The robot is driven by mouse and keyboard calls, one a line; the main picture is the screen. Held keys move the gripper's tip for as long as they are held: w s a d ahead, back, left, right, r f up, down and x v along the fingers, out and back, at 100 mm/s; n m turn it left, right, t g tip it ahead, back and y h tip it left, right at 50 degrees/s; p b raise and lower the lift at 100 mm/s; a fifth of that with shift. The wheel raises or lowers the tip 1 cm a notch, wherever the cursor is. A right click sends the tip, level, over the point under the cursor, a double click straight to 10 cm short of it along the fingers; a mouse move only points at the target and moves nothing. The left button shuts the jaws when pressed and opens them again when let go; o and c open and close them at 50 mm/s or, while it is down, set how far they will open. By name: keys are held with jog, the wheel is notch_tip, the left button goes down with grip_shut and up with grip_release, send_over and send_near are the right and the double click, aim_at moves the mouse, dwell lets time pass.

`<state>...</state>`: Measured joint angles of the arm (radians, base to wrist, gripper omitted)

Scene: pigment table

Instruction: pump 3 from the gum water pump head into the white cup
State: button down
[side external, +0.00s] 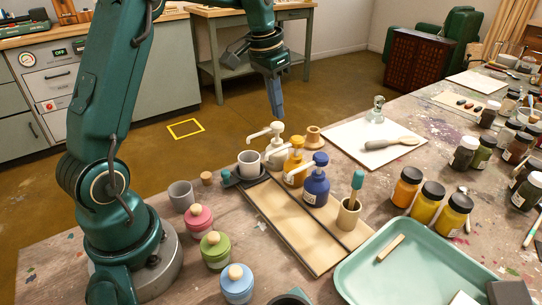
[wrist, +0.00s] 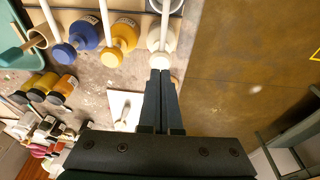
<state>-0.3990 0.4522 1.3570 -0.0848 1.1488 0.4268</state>
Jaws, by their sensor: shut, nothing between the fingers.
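Three pump bottles stand in a row: a cream-white one (side external: 276,143), a yellow one (side external: 294,165) and a blue one (side external: 316,182). The cream-white one seems to be the gum water pump; no label is readable. My gripper (side external: 278,114) is shut and empty, pointing down above the white pump. In the wrist view the closed fingertips (wrist: 161,73) overlap the edge of the white pump head (wrist: 160,59); contact cannot be told.
A wooden board (side external: 290,236) lies in front of the pumps, with a brush holder (side external: 348,214) at its right. A grey cup (side external: 181,195) and several lidded jars are nearer. A green tray (side external: 365,280) sits at front right. A white sheet (side external: 349,147) lies behind right.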

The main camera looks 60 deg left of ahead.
jog(key=shift+f, duration=0.15)
jog(key=shift+f, duration=1.3)
jog(key=shift+r, duration=1.45)
jog(key=shift+f, duration=0.15)
jog(key=shift+f, duration=1.3)
jog(key=shift+r, duration=1.45)
